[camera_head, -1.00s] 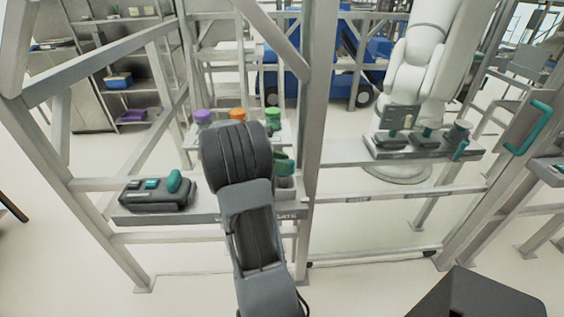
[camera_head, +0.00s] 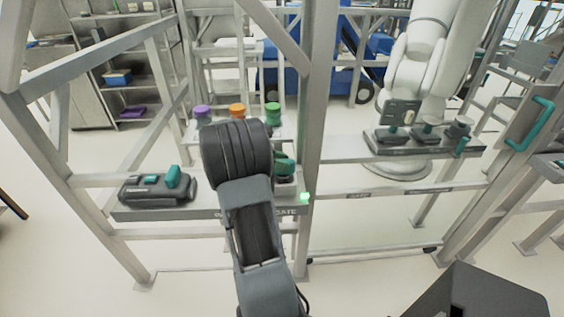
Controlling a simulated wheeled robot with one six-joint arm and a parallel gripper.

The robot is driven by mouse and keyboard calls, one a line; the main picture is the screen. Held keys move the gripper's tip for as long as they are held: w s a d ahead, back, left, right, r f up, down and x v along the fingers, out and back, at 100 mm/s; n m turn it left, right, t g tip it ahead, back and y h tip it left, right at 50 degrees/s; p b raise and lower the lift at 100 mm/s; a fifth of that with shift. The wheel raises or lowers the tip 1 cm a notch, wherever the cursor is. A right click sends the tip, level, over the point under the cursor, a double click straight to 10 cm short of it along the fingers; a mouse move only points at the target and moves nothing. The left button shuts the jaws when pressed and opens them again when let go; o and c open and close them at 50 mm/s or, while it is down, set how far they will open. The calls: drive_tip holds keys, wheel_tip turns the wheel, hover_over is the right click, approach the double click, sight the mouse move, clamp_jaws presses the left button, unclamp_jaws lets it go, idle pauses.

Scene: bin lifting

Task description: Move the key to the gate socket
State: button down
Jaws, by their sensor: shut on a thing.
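The teal key (camera_head: 285,168) is at the gate socket (camera_head: 286,188), a pale block at the right end of the left ledge, beside the upright post. The key looks upright over the block; I cannot tell how deep it sits. My gripper (camera_head: 276,160) is at the key and shut on it. The dark round wrist of my arm hides most of the fingers. A small green light (camera_head: 305,197) glows on the ledge's front right corner, by the gate label.
A dark box with a teal handle (camera_head: 157,186) sits on the ledge's left end. Purple, orange and green-topped jars (camera_head: 237,112) stand behind. A dark station (camera_head: 422,137) is on the right ledge, with a white robot arm (camera_head: 418,70) behind. Frame posts (camera_head: 310,100) stand close by.

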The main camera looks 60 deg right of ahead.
drive_tip(key=shift+c, duration=1)
unclamp_jaws()
drive_tip(key=shift+r, duration=0.2)
wheel_tip(320, 180, up, 9)
drive_tip(key=p, duration=0.9)
drive_tip(key=shift+f, duration=0.15)
idle(0.6)
